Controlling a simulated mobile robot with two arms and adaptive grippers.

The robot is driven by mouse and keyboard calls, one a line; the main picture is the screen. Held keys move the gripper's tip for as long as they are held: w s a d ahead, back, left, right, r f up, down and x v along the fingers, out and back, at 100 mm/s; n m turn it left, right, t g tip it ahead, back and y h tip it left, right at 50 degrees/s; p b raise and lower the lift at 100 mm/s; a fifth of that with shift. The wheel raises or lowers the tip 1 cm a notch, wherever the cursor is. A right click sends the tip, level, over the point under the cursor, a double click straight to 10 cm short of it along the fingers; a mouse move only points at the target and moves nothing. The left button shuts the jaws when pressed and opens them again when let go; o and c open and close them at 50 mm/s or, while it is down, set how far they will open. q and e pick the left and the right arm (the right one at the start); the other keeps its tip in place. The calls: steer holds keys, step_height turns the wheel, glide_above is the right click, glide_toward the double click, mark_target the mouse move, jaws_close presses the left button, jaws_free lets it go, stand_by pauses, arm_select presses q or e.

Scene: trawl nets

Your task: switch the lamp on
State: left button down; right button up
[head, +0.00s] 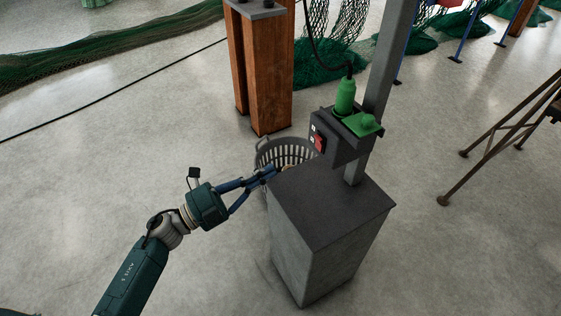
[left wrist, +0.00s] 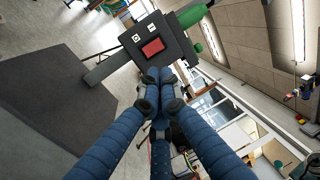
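A dark switch box (head: 345,152) is fixed to a grey post above a grey pedestal. I cannot make out a lamp. My right gripper is out of view.
A green plug (head: 346,97) with a black cable and a green flap (head: 366,124) are on the box. The pedestal (head: 320,205) stands beside a grey basket (head: 268,155). Wooden posts (head: 268,90) and nets are behind.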

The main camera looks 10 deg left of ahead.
mark_target(319, 141)
arm_select(q)
steer(key=x, duration=1.2)
steer(key=shift+w+d, duration=0.2)
steer(key=shift+d, duration=0.05)
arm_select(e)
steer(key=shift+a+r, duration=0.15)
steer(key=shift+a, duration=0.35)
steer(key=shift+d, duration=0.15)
arm_select(q)
steer(key=shift+r, duration=0.15)
steer(key=p, duration=0.3)
steer(key=r+y+p, duration=0.1)
steer(key=p, duration=0.2)
steer(key=shift+w+d+r+g, duration=0.15)
steer(key=shift+d+r+g, duration=0.15)
steer(key=shift+g, duration=0.1)
steer(key=shift+f+p, duration=0.15)
steer(key=shift+p, duration=0.25)
steer(key=shift+f+b, duration=0.3)
steer(key=shift+b, duration=0.1)
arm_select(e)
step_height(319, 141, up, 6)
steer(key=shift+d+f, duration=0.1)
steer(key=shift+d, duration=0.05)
arm_select(q)
steer(key=shift+a, duration=0.15)
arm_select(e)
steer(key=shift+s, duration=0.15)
